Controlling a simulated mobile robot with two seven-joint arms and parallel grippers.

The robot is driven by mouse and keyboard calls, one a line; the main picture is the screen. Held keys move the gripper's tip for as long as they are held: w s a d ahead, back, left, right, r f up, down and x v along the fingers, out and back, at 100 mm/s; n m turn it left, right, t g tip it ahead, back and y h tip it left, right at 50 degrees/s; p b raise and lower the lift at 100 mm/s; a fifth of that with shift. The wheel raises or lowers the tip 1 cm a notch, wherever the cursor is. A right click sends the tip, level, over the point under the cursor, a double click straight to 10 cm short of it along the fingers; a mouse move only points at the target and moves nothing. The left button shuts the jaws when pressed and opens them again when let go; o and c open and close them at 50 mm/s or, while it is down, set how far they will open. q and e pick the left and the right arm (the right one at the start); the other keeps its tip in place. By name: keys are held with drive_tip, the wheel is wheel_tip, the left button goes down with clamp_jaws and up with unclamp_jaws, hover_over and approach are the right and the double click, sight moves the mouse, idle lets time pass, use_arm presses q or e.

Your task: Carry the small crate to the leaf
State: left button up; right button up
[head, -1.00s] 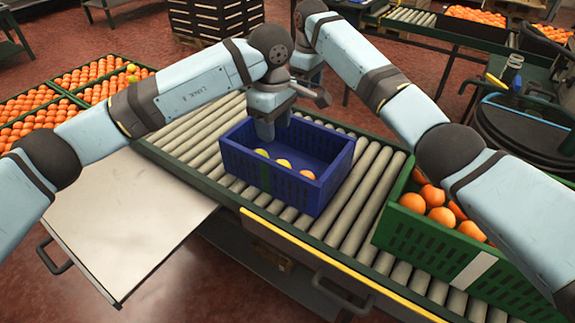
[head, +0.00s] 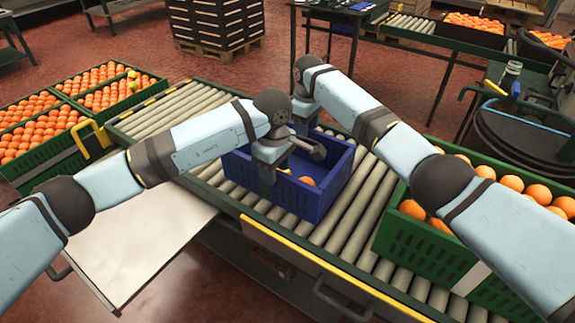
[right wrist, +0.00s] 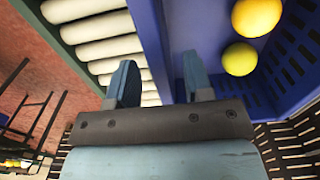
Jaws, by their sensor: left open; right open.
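The small blue crate (head: 325,190) stands on the roller conveyor with some fruit in it; an orange (head: 307,181) shows inside. The right wrist view shows a yellow fruit (right wrist: 255,16) and a yellow-green one (right wrist: 239,59) in it. The pale flat leaf (head: 145,245) sticks out from the conveyor's near left side and is bare. My left gripper (head: 266,180) is open at the crate's near wall; its fingertips are partly hidden. My right gripper (right wrist: 160,85) is open at the far side, its fingers either side of the blue wall (right wrist: 160,40).
A green crate of oranges (head: 415,235) stands on the rollers to the right. Several green crates of fruit (head: 50,145) are at the left. The rollers left of the blue crate (head: 165,115) are clear. A drawer-like panel with a handle (head: 340,300) is below the conveyor's near edge.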

use_arm(q)
drive_tip(key=shift+f, duration=1.55)
use_arm(e)
drive_tip(key=shift+f, duration=1.55)
use_arm(q)
clamp_jaws()
use_arm(e)
clamp_jaws()
drive_tip(key=shift+r, duration=0.1)
